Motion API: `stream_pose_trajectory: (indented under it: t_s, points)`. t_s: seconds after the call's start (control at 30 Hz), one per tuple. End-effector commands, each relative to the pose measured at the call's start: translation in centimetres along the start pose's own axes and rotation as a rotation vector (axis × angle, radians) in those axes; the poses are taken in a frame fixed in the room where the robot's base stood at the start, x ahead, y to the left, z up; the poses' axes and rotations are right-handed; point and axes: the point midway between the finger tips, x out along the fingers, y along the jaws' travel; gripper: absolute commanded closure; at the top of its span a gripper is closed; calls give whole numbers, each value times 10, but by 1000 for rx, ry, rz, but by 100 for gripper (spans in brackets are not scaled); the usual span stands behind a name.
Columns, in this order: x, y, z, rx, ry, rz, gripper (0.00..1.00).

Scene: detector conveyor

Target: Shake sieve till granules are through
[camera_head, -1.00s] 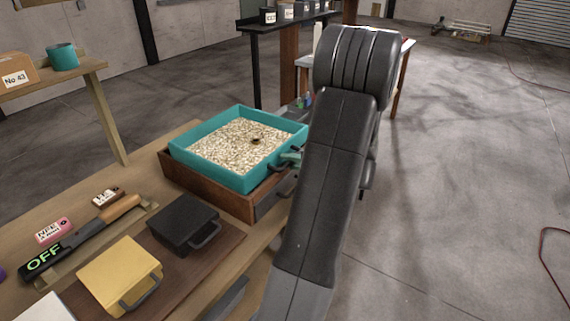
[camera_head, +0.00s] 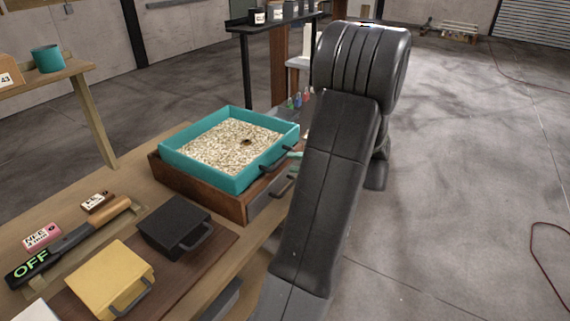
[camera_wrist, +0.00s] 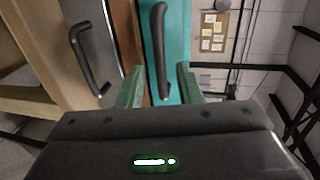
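The sieve (camera_head: 224,181) is a teal square tray on a brown box (camera_head: 198,199). Pale granules (camera_head: 215,146) fill it broadly, with one small dark lump among them. Its dark handle (camera_head: 274,161) faces my arm; this handle (camera_wrist: 158,50) also shows in the wrist view. My gripper (camera_wrist: 160,68) has green fingers standing apart on either side of the handle, with visible gaps, so it is open and holds nothing. In the head view my arm hides most of the gripper; only a green fingertip shows beside the handle.
The box has a grey drawer front (camera_head: 268,199) with its own handle. A black container (camera_head: 174,226), a yellow container (camera_head: 108,278) and a lever marked OFF (camera_head: 35,265) are on the bench at the left.

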Motion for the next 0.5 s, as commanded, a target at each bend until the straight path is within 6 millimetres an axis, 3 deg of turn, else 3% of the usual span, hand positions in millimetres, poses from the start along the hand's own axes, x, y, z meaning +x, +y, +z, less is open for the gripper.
stream_pose_trajectory:
  t_s: [0.23, 0.5]
  points:
    - [-55, 2, -1, -1, 5, 0, 68]
    - [-84, 1, 0, 0, 1, 0, 68]
